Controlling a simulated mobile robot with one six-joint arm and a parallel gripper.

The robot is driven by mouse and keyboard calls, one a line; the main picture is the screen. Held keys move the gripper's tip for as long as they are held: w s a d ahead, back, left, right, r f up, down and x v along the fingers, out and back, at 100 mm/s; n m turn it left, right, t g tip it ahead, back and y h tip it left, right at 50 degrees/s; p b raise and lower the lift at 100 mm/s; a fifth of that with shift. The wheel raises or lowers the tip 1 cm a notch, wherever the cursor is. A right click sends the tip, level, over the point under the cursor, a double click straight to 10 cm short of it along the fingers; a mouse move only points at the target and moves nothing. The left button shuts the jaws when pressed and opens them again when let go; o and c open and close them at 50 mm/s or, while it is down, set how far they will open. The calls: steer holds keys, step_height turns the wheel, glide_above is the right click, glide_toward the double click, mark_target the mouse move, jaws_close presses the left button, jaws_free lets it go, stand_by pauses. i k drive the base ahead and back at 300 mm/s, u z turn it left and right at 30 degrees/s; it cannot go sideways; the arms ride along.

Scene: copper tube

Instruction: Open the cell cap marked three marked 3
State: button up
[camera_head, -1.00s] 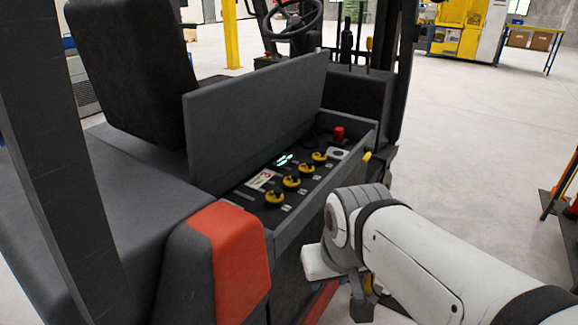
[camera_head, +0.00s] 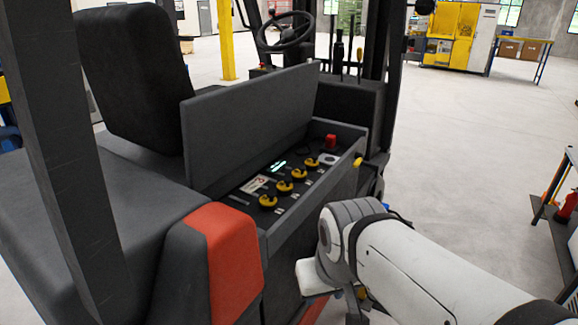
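The battery compartment (camera_head: 312,215) of a forklift is open, its dark lid panel (camera_head: 250,130) raised behind it. Several yellow cell caps lie in a row inside: a near one (camera_head: 267,201), then others (camera_head: 284,187) and (camera_head: 299,174), and a far one (camera_head: 311,163). The number marks are too small to read, so I cannot tell which cap is 3. My white arm comes in from the lower right. My gripper is low beside the compartment's outer side, mostly hidden by the arm and cut off at the bottom edge; its fingers do not show clearly.
A red connector (camera_head: 330,141) sits at the compartment's far end, with a yellow part (camera_head: 358,161) on the rim. An orange-red body panel (camera_head: 232,262) is at the near corner. A dark post (camera_head: 60,150) crosses the left. Open floor (camera_head: 460,140) lies to the right.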

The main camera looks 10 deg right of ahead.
mark_target(301, 172)
steer(key=k, duration=1.1)
steer(key=z, duration=0.75)
steer(key=i, duration=2.35)
steer(key=u, duration=1.05)
steer(key=i, duration=0.3)
steer(key=u, duration=0.1)
